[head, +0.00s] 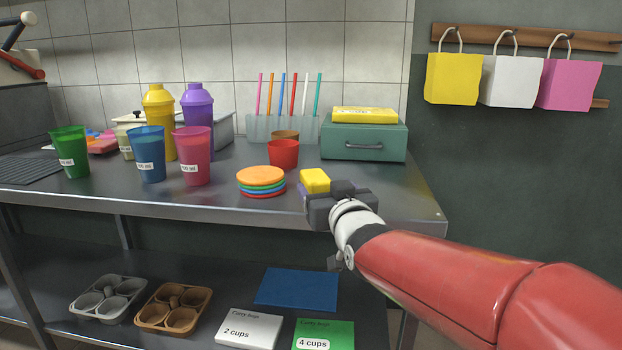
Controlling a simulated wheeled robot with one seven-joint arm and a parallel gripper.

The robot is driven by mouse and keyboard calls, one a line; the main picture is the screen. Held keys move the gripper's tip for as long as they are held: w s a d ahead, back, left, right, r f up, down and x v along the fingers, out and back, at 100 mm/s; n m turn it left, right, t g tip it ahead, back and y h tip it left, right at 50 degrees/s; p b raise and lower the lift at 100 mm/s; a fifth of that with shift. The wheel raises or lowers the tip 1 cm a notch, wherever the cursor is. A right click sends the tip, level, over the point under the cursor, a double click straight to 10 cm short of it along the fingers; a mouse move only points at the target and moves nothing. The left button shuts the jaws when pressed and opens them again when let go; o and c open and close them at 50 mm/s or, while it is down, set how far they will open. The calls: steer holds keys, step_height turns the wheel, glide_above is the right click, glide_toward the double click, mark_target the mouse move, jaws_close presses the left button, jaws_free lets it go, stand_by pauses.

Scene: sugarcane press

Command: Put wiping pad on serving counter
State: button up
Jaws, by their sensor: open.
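The wiping pad (314,180) appears as a small yellow block with a purple lower layer, near the front right part of the steel serving counter (232,207). My gripper (322,203) is right in front of the pad, at the counter's front edge, and hides its lower right part. The jaws are open. The fingertips are mostly hidden, so I cannot tell whether they touch the pad or whether it rests fully on the counter.
Stacked colored discs (261,180) lie just left of the pad, with a red cup (284,154) behind. A green box (364,141) stands behind right. Cups and shakers fill the left. The counter's right end is clear. Trays and packs lie on the lower shelf (225,290).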

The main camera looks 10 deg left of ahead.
mark_target(318, 178)
steer(key=p+x, duration=0.1)
steer(key=x, duration=0.6)
steer(key=shift+w+d+f, duration=0.15)
steer(key=shift+f, duration=0.05)
steer(key=shift+c, duration=0.2)
steer(key=c, duration=1.1)
steer(key=shift+r, duration=0.15)
